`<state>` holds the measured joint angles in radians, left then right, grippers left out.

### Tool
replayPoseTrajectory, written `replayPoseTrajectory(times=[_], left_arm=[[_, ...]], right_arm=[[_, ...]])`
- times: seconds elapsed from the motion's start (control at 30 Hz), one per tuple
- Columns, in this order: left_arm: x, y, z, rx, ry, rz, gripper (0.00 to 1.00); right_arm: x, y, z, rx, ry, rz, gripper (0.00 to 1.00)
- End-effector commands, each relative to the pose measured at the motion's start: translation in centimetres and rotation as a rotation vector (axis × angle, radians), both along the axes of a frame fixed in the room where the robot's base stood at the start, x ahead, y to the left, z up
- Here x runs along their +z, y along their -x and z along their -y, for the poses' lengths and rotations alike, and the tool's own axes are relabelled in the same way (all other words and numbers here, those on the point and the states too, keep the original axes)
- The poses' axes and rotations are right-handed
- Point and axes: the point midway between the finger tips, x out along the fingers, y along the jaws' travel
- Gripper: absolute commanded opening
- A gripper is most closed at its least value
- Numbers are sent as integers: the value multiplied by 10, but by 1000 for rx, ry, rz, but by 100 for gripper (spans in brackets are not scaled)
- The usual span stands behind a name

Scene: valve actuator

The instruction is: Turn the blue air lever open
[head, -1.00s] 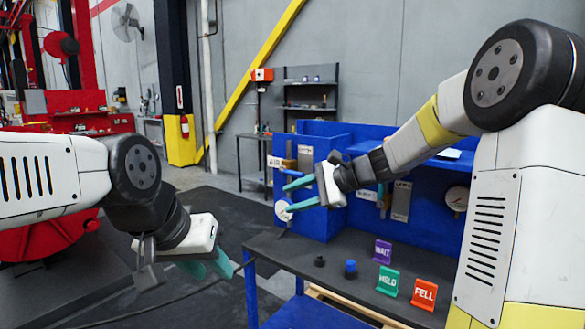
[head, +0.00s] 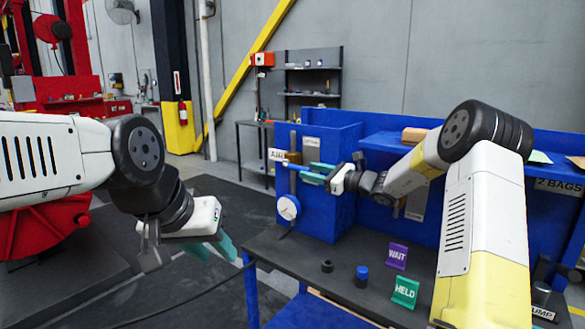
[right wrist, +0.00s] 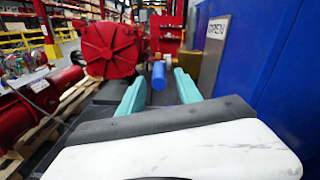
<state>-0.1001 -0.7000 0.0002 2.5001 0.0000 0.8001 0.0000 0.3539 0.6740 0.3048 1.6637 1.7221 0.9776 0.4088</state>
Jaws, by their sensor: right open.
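The blue air lever (right wrist: 158,75) shows end-on as a rounded blue handle in the right wrist view. It lies between the two teal fingers of my right gripper (right wrist: 157,88), which is open, with a gap visible on both sides. In the head view my right gripper (head: 307,170) reaches left to the brass valve block (head: 293,158) beside the AIR sign (head: 277,155); the lever is hard to make out there. My left gripper (head: 214,248) hangs low at the left, away from the valve; its finger gap is unclear.
A round white gauge (head: 289,208) sits below the valve on the blue cabinet (head: 330,215). The dark bench (head: 300,250) carries a black knob (head: 327,266), a blue-topped knob (head: 361,277), a purple WAIT sign (head: 397,256) and a green HELD sign (head: 405,292).

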Motion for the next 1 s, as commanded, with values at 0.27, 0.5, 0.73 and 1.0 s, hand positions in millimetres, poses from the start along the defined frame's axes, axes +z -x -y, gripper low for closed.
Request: replayPoseTrajectory(times=[0.27,0.5,0.73,1.0], left_arm=[[0,0,0,0,0,0,36],[0,0,0,0,0,0,36],[0,0,0,0,0,0,36],[0,0,0,0,0,0,36]], right_arm=[[-1,-24,-37,4,-1,1,41],[0,-40,-57,3,0,1,41],[0,-42,-60,1,1,1,41],[0,-42,-60,2,1,1,6]])
